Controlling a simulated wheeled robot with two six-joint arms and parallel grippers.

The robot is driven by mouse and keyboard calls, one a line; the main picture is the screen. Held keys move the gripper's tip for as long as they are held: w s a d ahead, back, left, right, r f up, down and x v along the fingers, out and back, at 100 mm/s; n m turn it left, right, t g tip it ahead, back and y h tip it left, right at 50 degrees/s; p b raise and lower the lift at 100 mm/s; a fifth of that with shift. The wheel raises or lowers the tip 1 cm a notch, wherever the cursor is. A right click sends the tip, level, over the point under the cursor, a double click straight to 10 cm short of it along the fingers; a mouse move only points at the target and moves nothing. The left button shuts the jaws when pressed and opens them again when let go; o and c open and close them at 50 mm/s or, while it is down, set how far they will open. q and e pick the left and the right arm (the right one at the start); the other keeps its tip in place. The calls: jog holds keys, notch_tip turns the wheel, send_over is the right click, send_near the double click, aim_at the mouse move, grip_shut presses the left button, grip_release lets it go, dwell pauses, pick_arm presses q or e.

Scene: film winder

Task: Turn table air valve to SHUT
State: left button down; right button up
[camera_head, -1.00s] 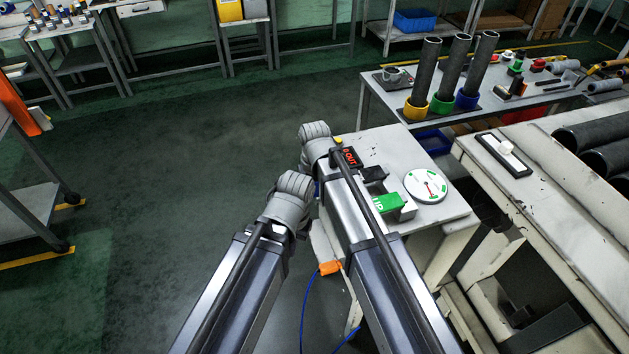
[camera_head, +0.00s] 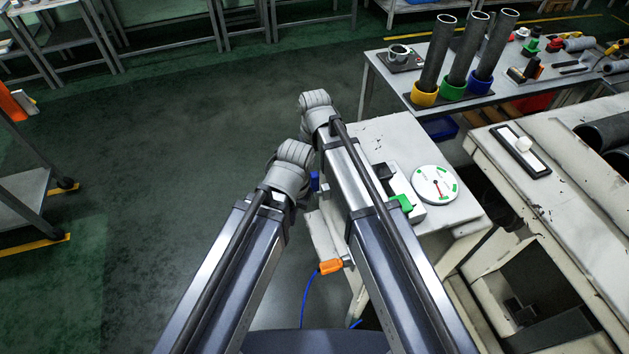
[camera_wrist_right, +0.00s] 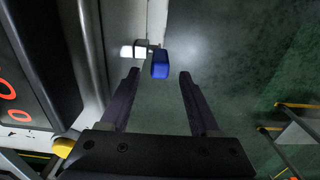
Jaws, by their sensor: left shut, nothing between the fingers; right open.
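The air valve's blue handle (camera_wrist_right: 160,64) shows in the right wrist view, next to a pale fitting (camera_wrist_right: 133,51) at the table's side. A small blue part (camera_head: 314,181) beside the white table (camera_head: 395,132) in the head view looks like the same handle. My right gripper (camera_wrist_right: 158,75) is open; the handle lies just beyond and between its fingertips, with no clear contact. No SHUT marking is readable. The arm from the left ends, as far as I see, at a grey joint (camera_head: 291,168); its gripper fingers are hidden.
A round gauge (camera_head: 435,184) and a green block (camera_head: 405,202) are on the table. An orange connector (camera_head: 330,266) with a blue hose hangs at its front. Dark tubes (camera_head: 469,56) stand on the table behind.

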aim_at(314, 182)
notch_tip(314, 182, down, 8)
jog(key=b, duration=0.7)
jog(key=shift+r, duration=0.15)
grip_shut()
dwell(1.0)
